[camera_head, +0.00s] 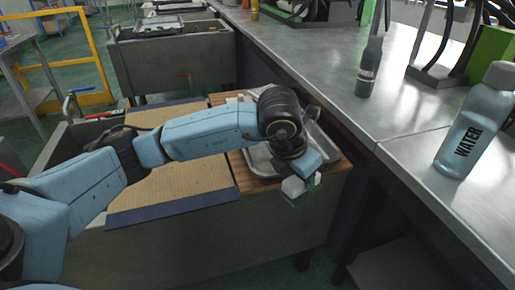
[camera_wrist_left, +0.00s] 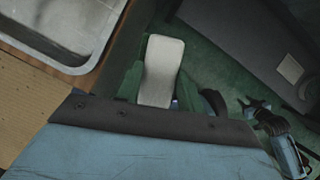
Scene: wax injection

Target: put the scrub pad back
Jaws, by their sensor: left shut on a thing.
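The gripper is at the near right edge of a wooden board (camera_head: 335,177) and beside a metal tray (camera_head: 262,165). The pad's height above the board is unclear. A blue and black shape in the left wrist view looks like my right arm; its gripper (camera_wrist_left: 254,104) is too small to read.
A brown mat (camera_head: 175,180) with dark blue edges lies left of the board. A metal counter (camera_head: 410,125) runs along the right, with a water bottle (camera_head: 475,122) and a dark bottle (camera_head: 369,68). Green floor shows below.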

